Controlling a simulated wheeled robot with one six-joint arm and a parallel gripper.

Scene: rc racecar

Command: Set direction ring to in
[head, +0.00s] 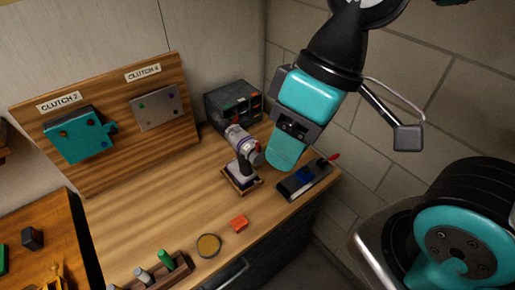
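A purple and grey drill-like tool (241,146) stands upright on a small wooden base (241,182) on the workbench, its nose pointing right. The direction ring is too small to tell apart on it. My gripper (281,158) hangs from the upper right, just right of the tool's nose. Its teal fingertip end looks very close to the nose, but I cannot tell whether it touches. The fingers overlap from this angle, so their opening is hidden.
A dark box (233,103) with coloured parts stands behind the tool. A dark tray (304,180) lies at right near the brick wall. An orange block (238,223), a round dish (208,245) and a peg rack (150,276) lie in front. The bench's left middle is clear.

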